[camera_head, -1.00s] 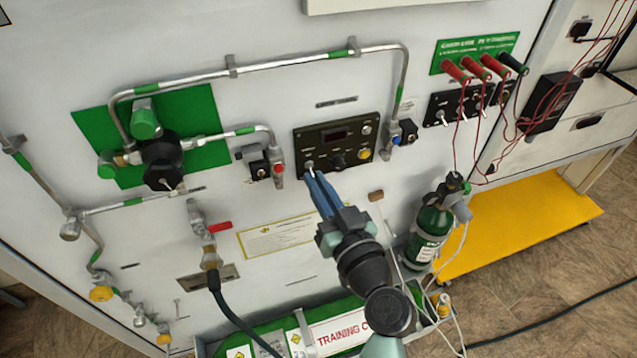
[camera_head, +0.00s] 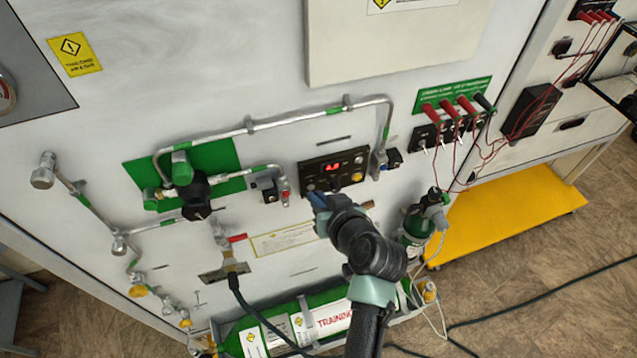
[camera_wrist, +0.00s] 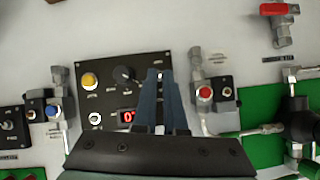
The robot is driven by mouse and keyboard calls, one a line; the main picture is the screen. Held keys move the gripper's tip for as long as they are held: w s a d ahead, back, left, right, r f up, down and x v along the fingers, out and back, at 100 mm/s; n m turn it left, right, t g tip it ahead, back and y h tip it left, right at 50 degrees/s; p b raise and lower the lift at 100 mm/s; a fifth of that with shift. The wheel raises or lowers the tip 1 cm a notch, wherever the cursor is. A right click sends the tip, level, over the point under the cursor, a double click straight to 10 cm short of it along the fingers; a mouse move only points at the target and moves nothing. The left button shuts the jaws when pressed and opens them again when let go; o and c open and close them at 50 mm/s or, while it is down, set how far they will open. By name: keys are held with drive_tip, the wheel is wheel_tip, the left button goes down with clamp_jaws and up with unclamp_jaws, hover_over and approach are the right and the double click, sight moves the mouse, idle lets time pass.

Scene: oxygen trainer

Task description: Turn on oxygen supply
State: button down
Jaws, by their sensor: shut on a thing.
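My gripper (camera_head: 314,196) is at the panel's lower left corner. In the wrist view, the blue fingers of my gripper (camera_wrist: 158,73) are closed together on a small toggle switch (camera_wrist: 159,74), which they mostly hide.
Pipes and a black regulator (camera_head: 196,197) on a green plate are left of the panel. A red-handled valve (camera_head: 237,238) is below. A green cylinder (camera_head: 415,227) stands at right, near red cables (camera_head: 463,150). A tray with a large green cylinder lies below.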

drive_tip(key=shift+w+r+g+h+p, duration=0.15)
drive_tip(key=shift+r+g+h+p, duration=0.2)
drive_tip(key=shift+g, duration=0.45)
drive_tip(key=shift+w+r+g+h+p, duration=0.2)
drive_tip(key=shift+g+h+p, duration=0.15)
drive_tip(key=shift+g, duration=0.45)
drive_tip(key=shift+a, duration=0.1)
drive_tip(key=c, duration=1)
unclamp_jaws()
drive_tip(key=shift+s+r, duration=0.1)
drive_tip(key=shift+r, duration=0.05)
drive_tip(key=b+v, duration=0.4)
drive_tip(key=v, duration=0.8)
drive_tip(key=shift+r, duration=0.35)
